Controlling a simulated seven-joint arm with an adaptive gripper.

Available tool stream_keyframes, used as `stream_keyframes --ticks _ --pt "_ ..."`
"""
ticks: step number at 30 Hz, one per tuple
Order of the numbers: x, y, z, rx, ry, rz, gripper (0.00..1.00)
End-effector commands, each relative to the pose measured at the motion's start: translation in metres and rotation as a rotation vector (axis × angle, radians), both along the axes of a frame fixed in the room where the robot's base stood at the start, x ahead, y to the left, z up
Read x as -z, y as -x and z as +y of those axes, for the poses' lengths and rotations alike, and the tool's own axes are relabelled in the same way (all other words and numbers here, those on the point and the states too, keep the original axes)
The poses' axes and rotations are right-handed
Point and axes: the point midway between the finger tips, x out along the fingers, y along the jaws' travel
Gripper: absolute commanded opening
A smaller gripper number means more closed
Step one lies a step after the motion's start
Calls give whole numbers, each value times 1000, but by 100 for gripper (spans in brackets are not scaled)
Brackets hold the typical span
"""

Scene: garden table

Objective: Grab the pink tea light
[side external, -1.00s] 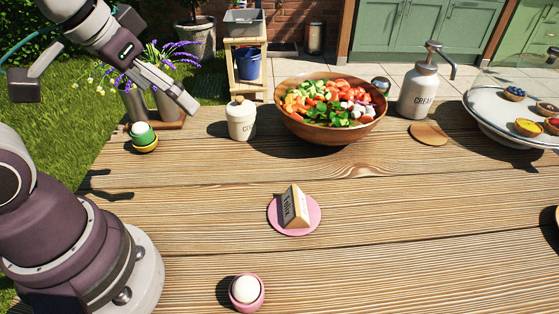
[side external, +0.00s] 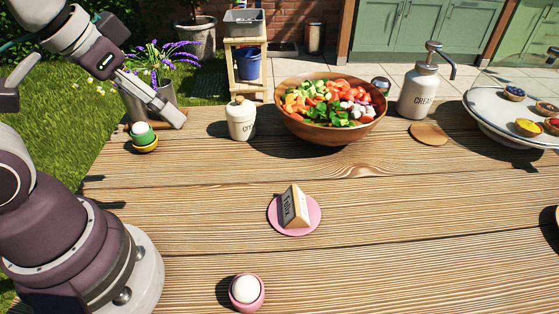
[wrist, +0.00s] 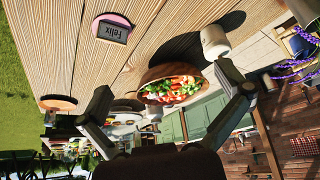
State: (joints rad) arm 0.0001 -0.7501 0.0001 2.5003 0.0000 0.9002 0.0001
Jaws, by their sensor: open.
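The pink tea light (side external: 258,303), a small round pink holder with a white top, stands upright on the table at the bottom of the side view. It does not show in the wrist view. My gripper (side external: 172,117) is at the upper left in the side view, far from it, above the table's far left part near the flowers. In the wrist view my gripper (wrist: 162,80) has its two fingers spread wide, with nothing held between them.
A pink disc (side external: 303,226) carries a "Felix" card (side external: 293,206) mid-table. A green-and-yellow holder (side external: 145,146) and a white jar (side external: 241,124) stand near my gripper. The salad bowl (side external: 333,132) and pump bottle (side external: 417,95) are farther back. The front table is mostly clear.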

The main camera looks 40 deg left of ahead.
Motion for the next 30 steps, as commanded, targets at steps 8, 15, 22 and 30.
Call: stream_keyframes --ticks 8,15,22,30 --pt "0 0 0 0 0 0 85" --pt "0 0 0 0 0 0 82" --pt "12 -8 -28 253 -58 93 82" --pt "78 10 -134 1166 -288 343 82"
